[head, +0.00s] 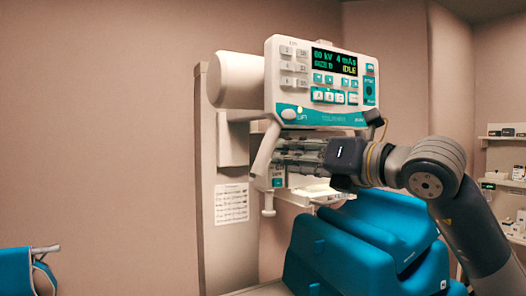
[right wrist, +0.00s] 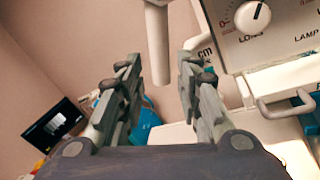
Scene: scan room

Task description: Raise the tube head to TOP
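The tube head (head: 318,85) is a white housing with a teal-trimmed control panel, seen in the head view. Its display (head: 334,62) reads 60 kV, 4 mAs and IDLE. A pale curved handle bar (head: 263,150) hangs at its lower left. My right gripper (head: 281,156) reaches in from the right below the panel, its fingertips close to this bar. In the right wrist view the right gripper (right wrist: 157,92) is open. A pale bar (right wrist: 157,40) shows in the gap between its fingers; I cannot tell whether they touch it. My left gripper is not in view.
A tall pale column (head: 212,230) stands behind the tube head, with a printed sheet (head: 231,203) on it. A teal padded seat (head: 365,245) is below my right arm. Shelves (head: 506,160) stand at the right. A knob panel (right wrist: 262,28) shows in the wrist view.

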